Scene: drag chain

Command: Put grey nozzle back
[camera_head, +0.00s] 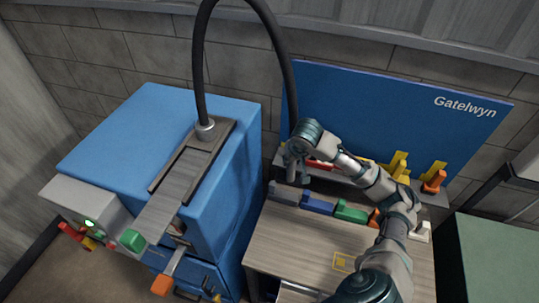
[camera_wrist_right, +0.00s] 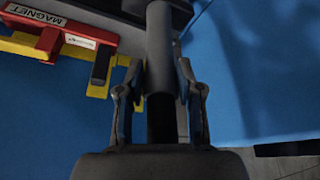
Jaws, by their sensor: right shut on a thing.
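The grey nozzle shows as a dark grey cylinder (camera_wrist_right: 160,45) between the fingers in the right wrist view. My right gripper (camera_wrist_right: 160,95) is shut on it, one finger on each side. In the head view my right gripper (camera_head: 297,176) is in front of the blue back panel, above the shelf at its left end. A black hose (camera_head: 283,50) arches from a grey fitting (camera_head: 205,128) on the blue machine (camera_head: 230,160) down to the gripper. The hose's lower end and the nozzle are mostly hidden by the gripper there. My left gripper is not in view.
A blue panel (camera_head: 375,105) rises behind the workbench (camera_head: 300,245). Small bins, including a blue one (camera_head: 318,204) and a green one (camera_head: 350,212), line its back. In the wrist view a red magnet tool (camera_wrist_right: 60,35) and yellow pieces (camera_wrist_right: 97,92) are left of the gripper.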

